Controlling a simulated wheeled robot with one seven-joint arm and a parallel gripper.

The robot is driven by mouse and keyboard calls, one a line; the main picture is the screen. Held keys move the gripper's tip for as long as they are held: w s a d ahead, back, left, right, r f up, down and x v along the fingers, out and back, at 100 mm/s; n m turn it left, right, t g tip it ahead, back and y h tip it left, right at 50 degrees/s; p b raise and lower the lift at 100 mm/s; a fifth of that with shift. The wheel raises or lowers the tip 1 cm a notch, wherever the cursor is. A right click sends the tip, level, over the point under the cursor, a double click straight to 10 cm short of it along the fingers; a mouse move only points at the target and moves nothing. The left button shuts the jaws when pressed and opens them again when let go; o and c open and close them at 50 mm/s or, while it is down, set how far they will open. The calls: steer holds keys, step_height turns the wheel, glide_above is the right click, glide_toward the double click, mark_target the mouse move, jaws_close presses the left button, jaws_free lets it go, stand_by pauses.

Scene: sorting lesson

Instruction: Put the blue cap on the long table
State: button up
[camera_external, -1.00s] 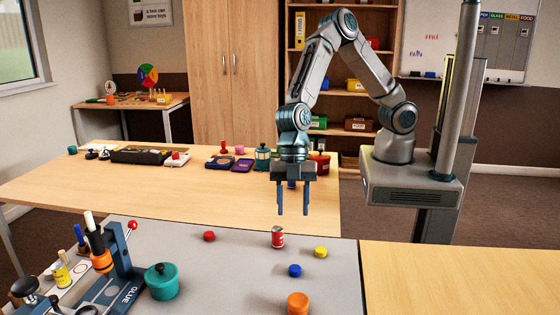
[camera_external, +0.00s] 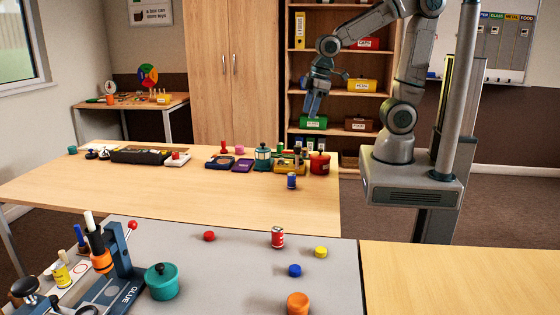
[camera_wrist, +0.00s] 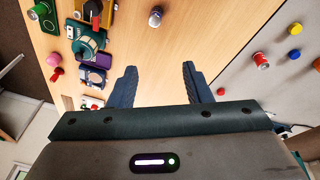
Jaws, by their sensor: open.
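The blue cap (camera_external: 295,270) lies on the grey table top (camera_external: 335,285), between a yellow cap and an orange cap. It also shows at the right of the wrist view (camera_wrist: 295,54). The long wooden table (camera_external: 130,190) stands behind the grey one and fills the middle of the wrist view (camera_wrist: 150,50). My gripper (camera_external: 313,112) is raised high above the wooden table's far side, in front of the shelf and well away from the blue cap. In the wrist view my gripper (camera_wrist: 160,68) is open with nothing between its fingers.
A red can (camera_external: 278,237), red cap (camera_external: 209,236), yellow cap (camera_external: 320,252) and orange cap (camera_external: 297,303) stand near the blue cap. A teal pot (camera_external: 163,284) is left. A blue can (camera_external: 292,181) and several toys stand on the wooden table; its front left is clear.

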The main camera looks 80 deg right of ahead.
steer(key=s+d+r+m, duration=0.1)
steer(key=s+d+m, duration=0.3)
steer(key=s+d, duration=0.2)
steer(key=shift+s+d+r+m, duration=0.2)
steer(key=shift+s+d+m, duration=0.2)
steer(key=shift+s, duration=0.2)
steer(key=shift+o, duration=0.7)
steer(key=shift+s+d, duration=0.15)
steer(key=shift+s, duration=0.2)
